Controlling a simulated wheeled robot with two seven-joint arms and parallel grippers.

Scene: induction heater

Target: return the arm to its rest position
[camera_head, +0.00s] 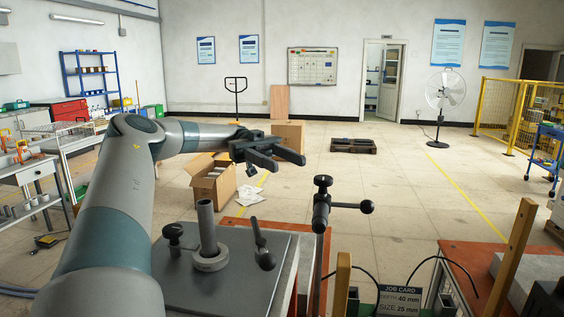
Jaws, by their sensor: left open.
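My left arm comes in from the lower left, grey with teal bands, and reaches forward over the scene. Its dark left gripper (288,158) is open, with two fingers pointing right and nothing visible between them. It is held in the air, beyond and above the grey machine top. My right gripper does not show in this view.
An open cardboard box (212,181) stands on the floor behind.

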